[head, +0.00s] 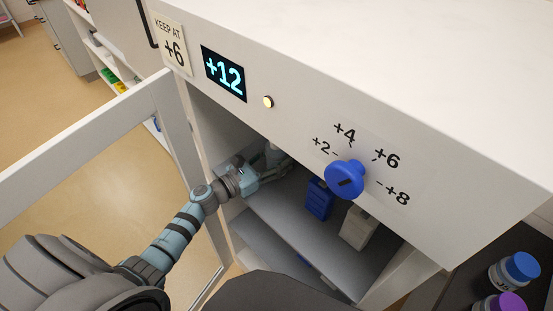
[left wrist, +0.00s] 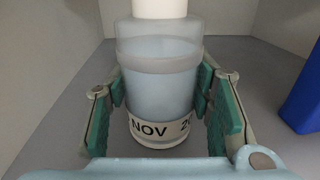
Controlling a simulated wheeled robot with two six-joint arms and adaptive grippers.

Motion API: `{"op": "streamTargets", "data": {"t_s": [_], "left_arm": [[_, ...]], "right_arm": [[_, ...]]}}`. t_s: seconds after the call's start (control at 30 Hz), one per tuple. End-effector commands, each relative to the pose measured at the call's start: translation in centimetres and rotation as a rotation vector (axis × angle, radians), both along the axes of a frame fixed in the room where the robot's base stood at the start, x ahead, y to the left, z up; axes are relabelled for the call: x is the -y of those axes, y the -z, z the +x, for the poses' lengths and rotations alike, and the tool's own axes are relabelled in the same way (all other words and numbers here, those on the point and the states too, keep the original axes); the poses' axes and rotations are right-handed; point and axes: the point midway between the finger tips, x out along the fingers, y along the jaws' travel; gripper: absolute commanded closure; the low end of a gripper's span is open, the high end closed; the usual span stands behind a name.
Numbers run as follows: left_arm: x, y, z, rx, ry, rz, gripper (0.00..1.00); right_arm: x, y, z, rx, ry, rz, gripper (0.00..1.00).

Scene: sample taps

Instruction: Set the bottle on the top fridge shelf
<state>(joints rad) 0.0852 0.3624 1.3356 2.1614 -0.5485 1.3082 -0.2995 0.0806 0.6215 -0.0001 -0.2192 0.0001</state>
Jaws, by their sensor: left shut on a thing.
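In the left wrist view a translucent, pale blue bottle (left wrist: 160,85) with a white cap and a label reading "NOV" stands upright between my finger pads. My left gripper (left wrist: 163,100) is shut on it. In the head view my left gripper (head: 272,168) reaches inside the open fridge (head: 300,125), over the left part of the top shelf (head: 280,208), and largely hides the bottle. The bottle's base is at or just above the grey shelf; I cannot tell whether it touches. My right gripper is out of view.
A blue container (head: 319,199) and a whitish container (head: 358,228) stand on the shelf to the right. The open fridge door (head: 90,130) is at the left of my arm.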

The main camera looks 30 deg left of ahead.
Motion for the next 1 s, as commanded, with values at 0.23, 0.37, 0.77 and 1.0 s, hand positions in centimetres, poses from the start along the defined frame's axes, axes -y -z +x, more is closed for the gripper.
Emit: {"op": "streamTargets", "data": {"t_s": [0.23,0.37,0.77,1.0], "left_arm": [[0.0,0.2,0.0,0.000,0.000,0.000,0.33],[0.0,0.2,0.0,0.000,0.000,0.000,0.33],[-1.2,0.0,-2.5,-0.002,0.002,0.003,0.33],[-3.8,0.2,-8.0,-0.003,0.004,0.005,0.33]], "right_arm": [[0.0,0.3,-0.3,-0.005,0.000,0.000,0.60],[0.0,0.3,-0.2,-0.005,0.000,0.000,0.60],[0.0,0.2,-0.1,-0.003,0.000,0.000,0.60],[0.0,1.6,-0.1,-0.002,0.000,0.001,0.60]]}}
